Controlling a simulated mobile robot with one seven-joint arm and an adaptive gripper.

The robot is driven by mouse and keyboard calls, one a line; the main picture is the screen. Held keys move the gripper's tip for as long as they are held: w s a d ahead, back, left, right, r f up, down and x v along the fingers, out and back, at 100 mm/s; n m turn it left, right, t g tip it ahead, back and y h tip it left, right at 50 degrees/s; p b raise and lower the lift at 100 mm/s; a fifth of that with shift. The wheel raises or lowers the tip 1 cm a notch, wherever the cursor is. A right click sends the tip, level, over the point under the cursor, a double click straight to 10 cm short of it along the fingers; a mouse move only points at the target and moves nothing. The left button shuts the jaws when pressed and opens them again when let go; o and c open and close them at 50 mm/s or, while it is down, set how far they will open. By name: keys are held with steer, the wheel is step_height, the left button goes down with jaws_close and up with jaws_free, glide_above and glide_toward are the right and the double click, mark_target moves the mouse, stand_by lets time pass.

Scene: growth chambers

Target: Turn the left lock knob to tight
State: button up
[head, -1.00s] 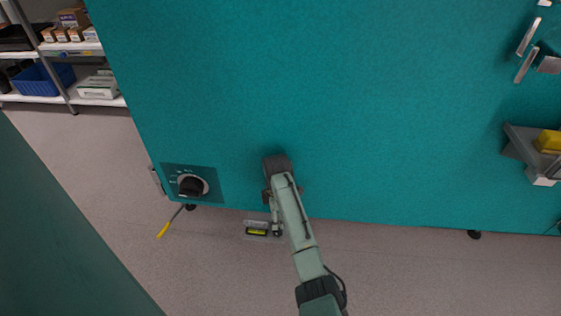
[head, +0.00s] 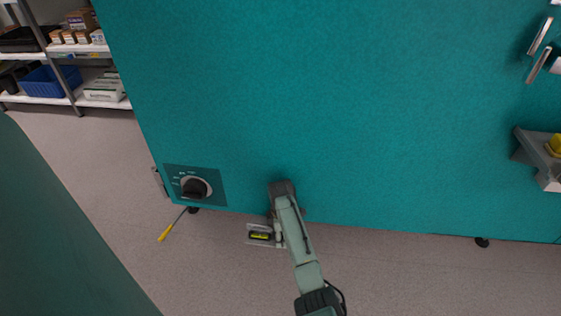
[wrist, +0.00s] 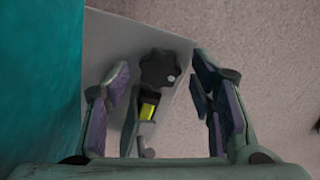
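A dark lobed knob (wrist: 158,69) with a small pale dot on its rim shows in the wrist view. It sits on a grey plate (wrist: 118,34), just above a yellow level vial (wrist: 148,110). My gripper (wrist: 163,77) is open, its two fingers apart on either side of the knob, with visible gaps and nothing held. In the head view, the plate with the yellow vial (head: 260,236) is low at the foot of the teal cabinet (head: 340,110), beside my arm. The lobed knob cannot be made out there, and my arm hides most of the gripper.
A black dial knob (head: 194,188) is on the cabinet's lower left. A yellow-handled tool (head: 166,233) is below it. A dark green panel (head: 50,230) stands at left. Shelves (head: 90,50) are at the back left. Floor in front of the cabinet is clear.

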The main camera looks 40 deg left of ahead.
steer(key=c, duration=1)
steer(key=shift+r, duration=0.1)
steer(key=m+p, duration=0.2)
steer(key=m, duration=0.1)
steer(key=shift+m+p, duration=0.95)
steer(key=shift+m, duration=1.35)
steer(key=o, duration=1.2)
